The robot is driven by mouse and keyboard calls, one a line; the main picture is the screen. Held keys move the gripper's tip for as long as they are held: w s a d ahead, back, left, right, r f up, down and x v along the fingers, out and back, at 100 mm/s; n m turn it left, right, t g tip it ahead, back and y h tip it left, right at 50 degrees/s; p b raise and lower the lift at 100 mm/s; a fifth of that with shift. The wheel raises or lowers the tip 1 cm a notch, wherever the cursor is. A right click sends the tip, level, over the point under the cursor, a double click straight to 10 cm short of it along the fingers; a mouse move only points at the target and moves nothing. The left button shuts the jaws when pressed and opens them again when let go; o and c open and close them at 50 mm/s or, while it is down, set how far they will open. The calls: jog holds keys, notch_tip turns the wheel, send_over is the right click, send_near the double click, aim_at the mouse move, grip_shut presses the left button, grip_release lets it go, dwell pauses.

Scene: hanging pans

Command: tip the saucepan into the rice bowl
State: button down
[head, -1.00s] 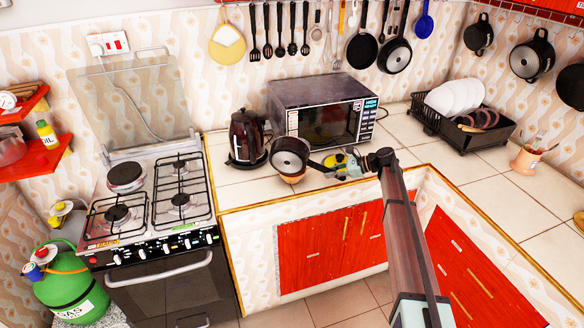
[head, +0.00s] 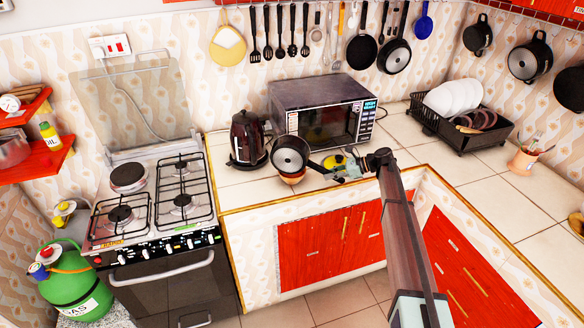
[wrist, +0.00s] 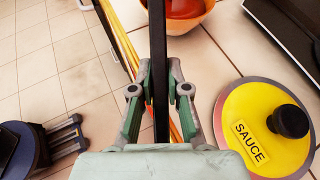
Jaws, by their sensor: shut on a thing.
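The dark saucepan (head: 290,155) hangs just above the rice bowl in the head view, tipped well over with its open mouth facing the counter's front. The orange rice bowl (head: 293,179) stands on the counter under it, mostly hidden by the pan. My gripper (head: 348,170) is right of the pan and shut on its handle. In the wrist view, my gripper (wrist: 160,80) has both fingers against the black handle (wrist: 158,40). Part of the bowl (wrist: 205,18) shows at the top edge there. I cannot tell whether anything is falling from the pan.
A yellow-lidded sauce pot (wrist: 255,125) stands close beside my gripper. A kettle (head: 247,138) and microwave (head: 322,108) stand behind the pan. The stove (head: 150,205) is to the left. The counter right of my arm is clear up to the dish rack (head: 462,128).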

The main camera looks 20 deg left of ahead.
jog(key=shift+r+m+g+p, duration=0.4)
jog(key=shift+p, duration=0.6)
jog(key=shift+f+m+g, duration=0.25)
jog(key=shift+m+g, duration=0.05)
jog(key=shift+m, duration=0.1)
jog(key=shift+s+m+g, duration=0.1)
jog(key=shift+m+g, duration=0.3)
jog(key=shift+s+d+n+t, duration=0.1)
jog(key=shift+s+n+t, duration=0.05)
jog(key=shift+n+t, duration=0.3)
jog(key=shift+f+n+t+b, duration=0.35)
jog(key=shift+f+n+b, duration=0.15)
jog(key=shift+b, duration=0.7)
jog(key=shift+r+b, duration=0.1)
jog(key=shift+b, duration=0.4)
jog(key=shift+w+r+n+t, duration=0.25)
jog(key=shift+w+t, duration=0.05)
jog(key=shift+f+b, duration=0.1)
jog(key=shift+b, duration=0.5)
